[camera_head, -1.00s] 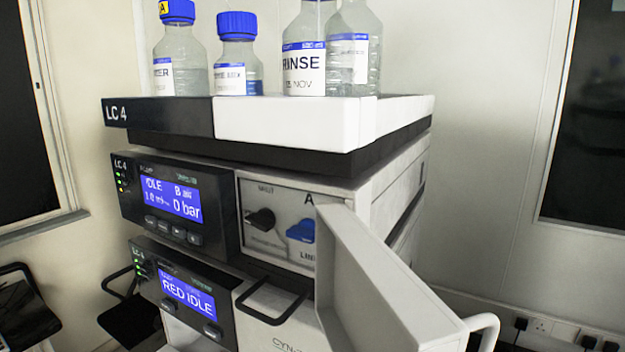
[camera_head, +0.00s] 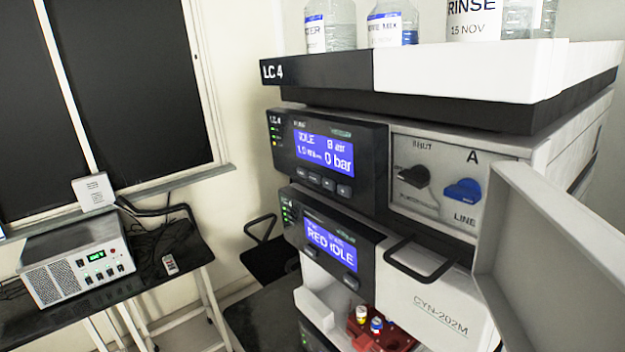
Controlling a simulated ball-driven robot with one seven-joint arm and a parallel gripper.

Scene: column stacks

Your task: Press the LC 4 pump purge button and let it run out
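The LC 4 stack stands right of centre. Its pump module (camera_head: 372,196) has a blue screen (camera_head: 325,151) reading IDLE and 0 bar. A row of small dark buttons (camera_head: 322,181) sits under that screen; their labels are too small to read, so I cannot tell which is purge. Right of the screen, a panel marked A carries a black knob (camera_head: 413,180) and a blue knob (camera_head: 463,191). The pump's door (camera_head: 545,255) stands open at the right. My gripper is not in view.
Bottles (camera_head: 330,30) stand in the top tray (camera_head: 450,75). A grey instrument (camera_head: 80,265) sits on a black side table at left. A dark chair stands between.

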